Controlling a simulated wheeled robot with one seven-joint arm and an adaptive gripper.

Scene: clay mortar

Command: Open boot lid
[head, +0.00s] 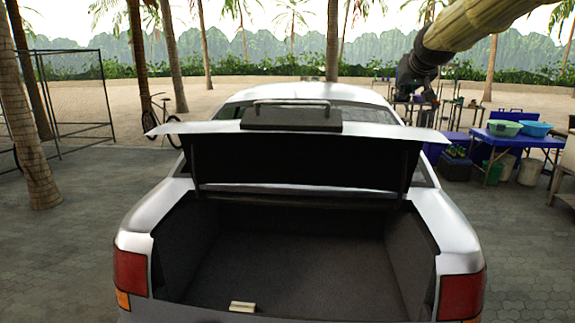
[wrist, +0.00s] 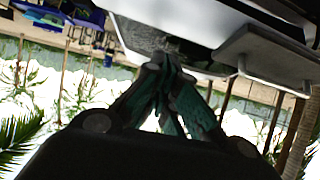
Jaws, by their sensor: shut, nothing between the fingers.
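The boot lid (head: 300,165) of the white car is raised in the head view, its dark inner side facing me. A dark block with a metal handle (head: 291,116) sits at the lid's top edge. The boot (head: 290,250) below is open to view, with a dark lined floor. My gripper (head: 416,95) is at the upper right, above and to the right of the lid, apart from it. Its fingers (wrist: 172,95) are shut and empty in the wrist view. That view is upside down and shows part of the lid's edge at the top right.
A small pale block (head: 242,307) lies at the boot's front edge. Behind on the right stands a blue table (head: 520,138) with a green basin (head: 504,128) and a blue basin (head: 535,129). A bicycle (head: 160,118) and palm trunks stand on the left. Paving beside the car is clear.

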